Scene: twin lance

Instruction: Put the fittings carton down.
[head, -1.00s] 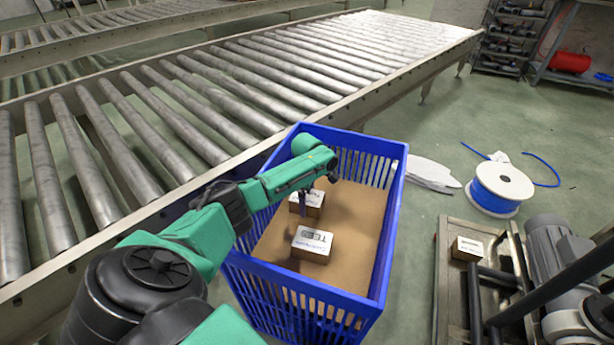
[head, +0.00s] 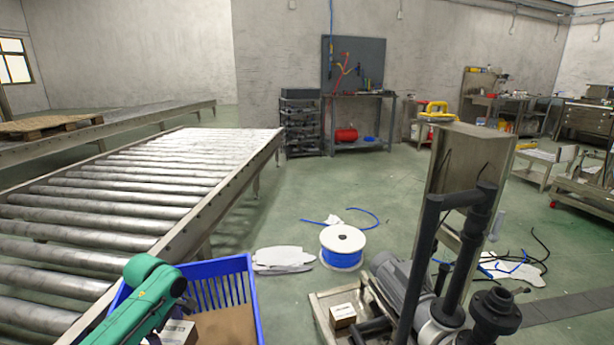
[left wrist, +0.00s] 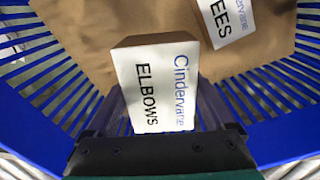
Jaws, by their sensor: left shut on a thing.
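In the left wrist view, a carton (left wrist: 155,85) with a white label reading "Cindervane ELBOWS" sits between the fingers of my left gripper (left wrist: 160,110), which is shut on it. It is inside the blue crate (left wrist: 270,125), over the brown crate floor; I cannot tell whether it touches the floor. A second carton (left wrist: 235,22) lies further in, its label ending in "EES". In the head view, the blue crate (head: 255,302) is cut off at the lower left. A carton (head: 180,332) shows beside my left arm, whose fingers are hidden. My right gripper is not in view.
A roller conveyor (head: 130,185) runs along the crate's left side. To the right stand a pump on a frame, with another small carton (head: 342,316), and a blue cable reel (head: 343,247). White sheeting (head: 284,260) lies on the floor behind the crate.

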